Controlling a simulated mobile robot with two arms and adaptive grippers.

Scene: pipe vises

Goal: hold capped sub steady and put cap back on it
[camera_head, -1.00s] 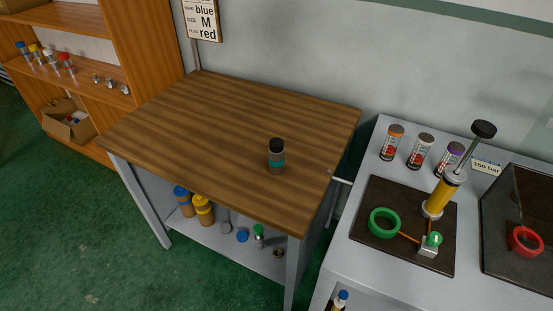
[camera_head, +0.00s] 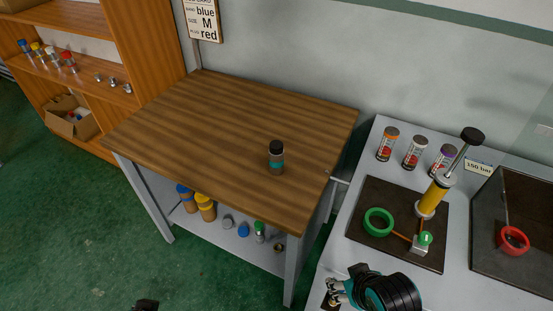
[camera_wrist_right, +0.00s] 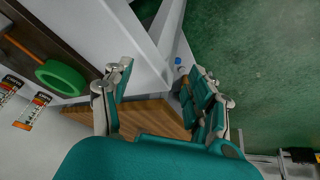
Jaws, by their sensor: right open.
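The right-hand bench carries a yellow hand pump (camera_head: 432,195), a green ring (camera_head: 378,222), several cans (camera_head: 414,153) and a tray with a red ring (camera_head: 513,240). Bottles and caps sit on the lower shelf (camera_head: 220,238). The bench top's left part is clear.

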